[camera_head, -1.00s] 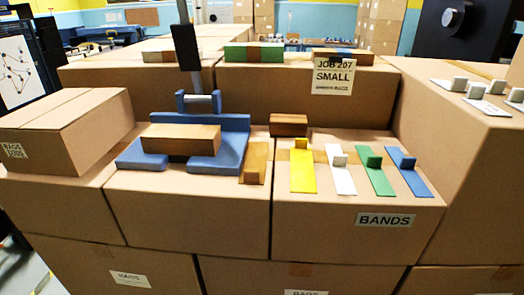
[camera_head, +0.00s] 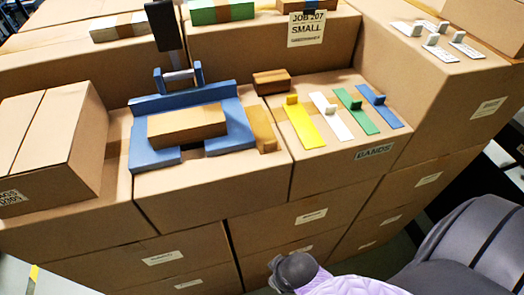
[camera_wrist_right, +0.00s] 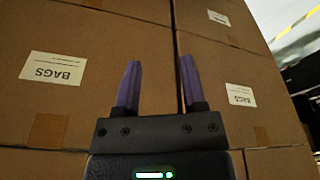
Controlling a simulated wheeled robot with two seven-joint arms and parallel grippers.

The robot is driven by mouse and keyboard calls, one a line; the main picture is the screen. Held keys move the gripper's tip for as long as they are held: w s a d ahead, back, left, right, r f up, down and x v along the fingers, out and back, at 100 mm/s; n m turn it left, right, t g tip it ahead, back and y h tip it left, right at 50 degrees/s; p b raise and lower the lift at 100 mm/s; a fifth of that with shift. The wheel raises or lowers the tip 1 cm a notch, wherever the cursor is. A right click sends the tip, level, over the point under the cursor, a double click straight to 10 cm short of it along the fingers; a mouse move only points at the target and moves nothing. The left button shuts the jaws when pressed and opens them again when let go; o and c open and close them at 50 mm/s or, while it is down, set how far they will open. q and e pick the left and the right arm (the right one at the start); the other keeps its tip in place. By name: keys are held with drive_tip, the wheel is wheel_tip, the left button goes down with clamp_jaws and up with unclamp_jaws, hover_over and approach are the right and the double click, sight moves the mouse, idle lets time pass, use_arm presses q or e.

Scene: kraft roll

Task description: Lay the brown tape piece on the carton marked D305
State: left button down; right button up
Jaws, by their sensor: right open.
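A brown tape piece with a raised tab (camera_head: 261,131) lies flat on a large box, just right of the blue jig (camera_head: 143,158). A small brown carton (camera_head: 187,127) sits in the jig. My left gripper is not in view.
Yellow (camera_head: 303,124), white (camera_head: 330,119), green (camera_head: 356,111) and blue (camera_head: 380,106) tabbed strips lie on the box labelled BANDS (camera_head: 374,151). A darker brown block (camera_head: 271,82) lies behind them. A dark upright part (camera_head: 163,27) stands behind the jig. Cartons carrying strips line the back.

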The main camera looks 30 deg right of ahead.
drive_tip(key=w+a+r+n+y+p, duration=0.1)
drive_tip(key=w+r+p, duration=0.15)
drive_tip(key=r, duration=0.55)
drive_tip(key=w+a+r+n+p, duration=0.1)
drive_tip(key=w+r+p, duration=0.15)
drive_tip(key=r, duration=0.55)
wheel_tip(320, 180, up, 19)
drive_tip(key=n+g+h+p, duration=0.1)
drive_tip(key=n+g+p, duration=0.15)
drive_tip(key=n, duration=0.85)
hover_over(267, 150)
wheel_tip(267, 150, down, 9)
clamp_jaws()
